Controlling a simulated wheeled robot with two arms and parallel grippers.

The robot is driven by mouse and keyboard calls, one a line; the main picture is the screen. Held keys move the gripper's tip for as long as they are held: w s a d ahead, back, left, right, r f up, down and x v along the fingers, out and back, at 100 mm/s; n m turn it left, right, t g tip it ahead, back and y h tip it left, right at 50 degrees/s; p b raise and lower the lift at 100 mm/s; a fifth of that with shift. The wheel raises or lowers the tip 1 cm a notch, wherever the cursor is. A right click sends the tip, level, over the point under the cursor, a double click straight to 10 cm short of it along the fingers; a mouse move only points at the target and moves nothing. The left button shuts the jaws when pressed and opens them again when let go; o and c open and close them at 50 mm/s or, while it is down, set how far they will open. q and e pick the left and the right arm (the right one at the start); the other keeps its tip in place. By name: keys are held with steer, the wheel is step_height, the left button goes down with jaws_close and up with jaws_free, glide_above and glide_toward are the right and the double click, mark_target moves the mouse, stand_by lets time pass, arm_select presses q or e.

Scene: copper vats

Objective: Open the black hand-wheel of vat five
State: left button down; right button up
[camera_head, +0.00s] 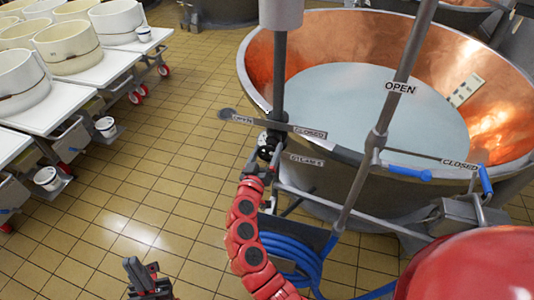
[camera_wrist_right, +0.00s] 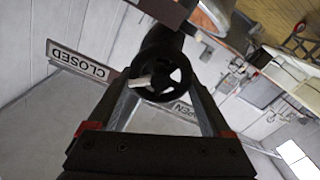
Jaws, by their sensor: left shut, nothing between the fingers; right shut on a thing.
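The black hand-wheel (camera_wrist_right: 163,73) fills the middle of the right wrist view, with spokes and a pale handle or pin on its face. My right gripper (camera_wrist_right: 160,88) is shut on it, one finger on each side. In the head view my red right arm reaches up to the wheel (camera_head: 266,150), which is small and partly hidden by the gripper (camera_head: 262,160). A "STEAM 5" label (camera_head: 307,161) sits just right of it, below the copper vat's rim (camera_head: 250,80). My left gripper (camera_head: 142,272) is shut and empty, low over the floor.
OPEN (camera_head: 242,120) and CLOSED (camera_head: 311,134) plates flank the pipe above the wheel. A blue-handled lever (camera_head: 408,173) and blue hose (camera_head: 290,250) are to the right. White tables (camera_head: 110,65) with tubs stand at left. The tiled floor (camera_head: 150,180) between is clear.

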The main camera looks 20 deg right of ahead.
steer(key=shift+a+n+b, duration=0.2)
steer(key=shift+n+b, duration=0.4)
steer(key=shift+n, duration=0.6)
steer(key=n, duration=0.3)
steer(key=shift+w+n, duration=0.1)
steer(key=shift+n, duration=0.2)
steer(key=n, duration=0.1)
steer(key=n+p, duration=0.1)
steer(key=n, duration=0.1)
steer(key=shift+a+f+n, duration=0.15)
steer(key=shift+n, duration=0.15)
steer(key=n, duration=0.2)
steer(key=n+p, duration=0.1)
steer(key=n, duration=0.1)
steer(key=n+p, duration=0.1)
steer(key=shift+f+n, duration=0.35)
steer(key=shift+n, duration=0.05)
steer(key=o, duration=1.2)
steer(key=shift+c, duration=0.2)
